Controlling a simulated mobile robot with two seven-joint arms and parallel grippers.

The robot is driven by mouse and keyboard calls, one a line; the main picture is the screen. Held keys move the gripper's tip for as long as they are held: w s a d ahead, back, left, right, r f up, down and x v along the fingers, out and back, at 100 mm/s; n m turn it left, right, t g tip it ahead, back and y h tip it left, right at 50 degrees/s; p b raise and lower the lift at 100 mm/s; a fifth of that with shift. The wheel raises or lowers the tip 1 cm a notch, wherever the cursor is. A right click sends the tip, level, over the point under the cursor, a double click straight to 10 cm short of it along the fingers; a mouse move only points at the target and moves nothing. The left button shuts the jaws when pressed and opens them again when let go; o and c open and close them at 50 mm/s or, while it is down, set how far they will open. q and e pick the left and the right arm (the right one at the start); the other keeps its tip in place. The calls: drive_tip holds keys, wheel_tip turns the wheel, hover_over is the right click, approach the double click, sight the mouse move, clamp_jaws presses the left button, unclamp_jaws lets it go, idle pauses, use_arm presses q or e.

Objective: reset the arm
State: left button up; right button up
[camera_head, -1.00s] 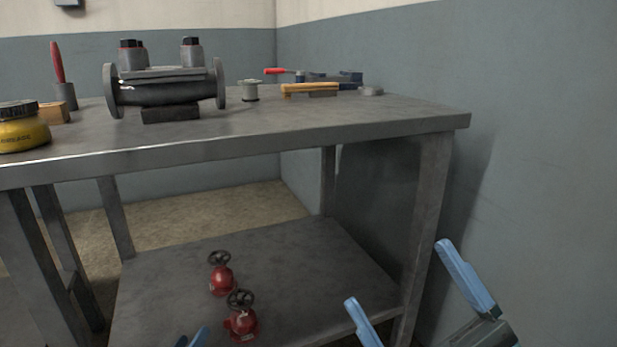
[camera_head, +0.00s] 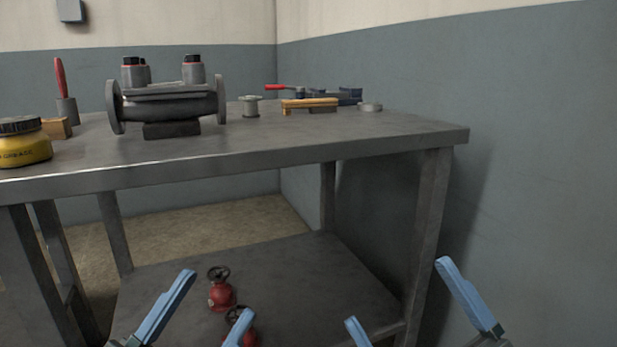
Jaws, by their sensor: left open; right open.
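My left gripper (camera_head: 200,318) is at the lower left of the head view, with its two blue fingers apart and nothing between them. It is in front of the lower shelf, and one finger partly covers the nearer red valve. My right gripper (camera_head: 412,300) is at the lower right, its blue fingers spread wide and empty, in front of the table's right front leg. Most of both arms is out of view.
A metal table (camera_head: 330,148) bears a dark flanged pipe body (camera_head: 170,108), a yellow grease jar (camera_head: 22,148), a spool (camera_head: 251,106) and a wooden-handled brush (camera_head: 310,104). Two red valves (camera_head: 221,292) stand on the lower shelf (camera_head: 310,275). A wall is close on the right.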

use_arm(q)
wheel_tip(320, 180, down, 6)
drive_tip(key=f+n+g+y+p, duration=0.1)
drive_tip(key=n+y+p, duration=0.7)
use_arm(e)
wheel_tip(320, 180, down, 7)
drive_tip(key=m+g+h, duration=0.2)
drive_tip(key=m+h, duration=0.6)
use_arm(q)
drive_tip(key=s+a+r+n+g+y+p, duration=0.1)
drive_tip(key=a+r+g+y+p, duration=0.1)
drive_tip(key=p, duration=1.6)
drive_tip(key=s+a+r+n+g+y+p, duration=0.1)
drive_tip(key=r+g+y+p, duration=0.3)
drive_tip(key=p, duration=1.5)
drive_tip(key=shift+s+a+r+n+g, duration=0.15)
drive_tip(key=shift+a+r+n+g, duration=0.7)
drive_tip(key=shift+r, duration=1.4)
use_arm(e)
drive_tip(key=s+d+r+m+g+h, duration=0.1)
drive_tip(key=d+r+g+h, duration=0.1)
drive_tip(key=r, duration=0.3)
drive_tip(key=s+d+r+m+g+h, duration=0.1)
drive_tip(key=d+r+m+g+h, duration=0.1)
drive_tip(key=r+g+h, duration=0.2)
drive_tip(key=shift+s+d+r+g, duration=0.2)
drive_tip(key=shift+d+r+g, duration=0.15)
drive_tip(key=shift+r+g, duration=0.35)
